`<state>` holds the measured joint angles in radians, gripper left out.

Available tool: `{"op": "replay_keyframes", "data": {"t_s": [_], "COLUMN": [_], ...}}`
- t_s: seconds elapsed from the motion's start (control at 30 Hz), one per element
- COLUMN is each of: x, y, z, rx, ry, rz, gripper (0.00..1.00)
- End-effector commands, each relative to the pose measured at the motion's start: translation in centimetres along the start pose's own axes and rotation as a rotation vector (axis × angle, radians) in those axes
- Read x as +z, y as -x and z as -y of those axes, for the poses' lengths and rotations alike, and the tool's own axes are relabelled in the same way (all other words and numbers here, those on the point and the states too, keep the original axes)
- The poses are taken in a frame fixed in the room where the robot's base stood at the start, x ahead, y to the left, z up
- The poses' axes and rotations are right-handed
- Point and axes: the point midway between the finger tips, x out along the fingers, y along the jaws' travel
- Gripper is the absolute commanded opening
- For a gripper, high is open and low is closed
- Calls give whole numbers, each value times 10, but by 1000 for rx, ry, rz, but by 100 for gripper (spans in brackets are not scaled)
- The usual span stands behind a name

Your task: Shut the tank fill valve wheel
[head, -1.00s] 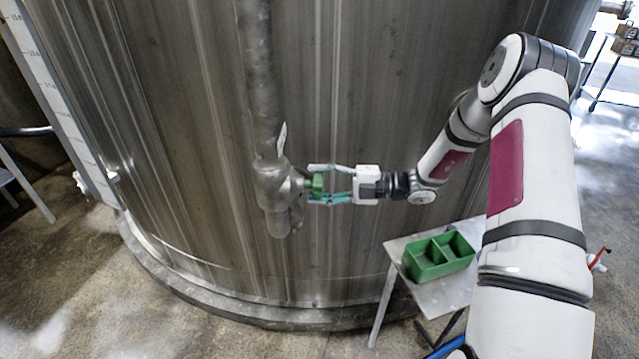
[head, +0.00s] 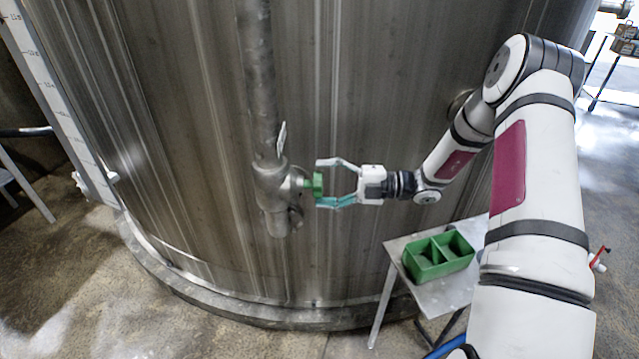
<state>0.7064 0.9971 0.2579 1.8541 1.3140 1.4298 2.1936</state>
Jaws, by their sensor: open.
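The valve body (head: 272,192) is a grey metal fitting on the vertical pipe in front of the steel tank. A small green valve wheel (head: 318,186) sits on a stem on its right side. My gripper (head: 327,183) is to the right of the wheel with its fingers spread wide, one above and one below the wheel's height. The gripper holds nothing. The wheel's far side is hidden.
A thin metal tag (head: 282,138) sticks up beside the pipe (head: 260,90). A green divided tray (head: 438,256) stands on a small metal table (head: 425,294) below my arm. A white level scale (head: 62,100) runs along the tank's (head: 190,150) left side. Floor at lower left is clear.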

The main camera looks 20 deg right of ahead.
Motion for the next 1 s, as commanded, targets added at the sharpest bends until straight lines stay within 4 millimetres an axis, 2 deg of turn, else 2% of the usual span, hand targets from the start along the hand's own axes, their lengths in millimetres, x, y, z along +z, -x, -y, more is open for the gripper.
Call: {"op": "replay_keyframes", "data": {"t_s": [0.3, 0.5, 0.7, 1.0], "x": [1, 0, 0, 0], "y": [64, 94, 106, 106], "z": [0, 1, 0, 0], "rx": [0, 0, -1, -1], "ry": [0, -1, -1, -1], "rz": [4, 3, 1, 1], "gripper": [73, 73, 73, 73]}}
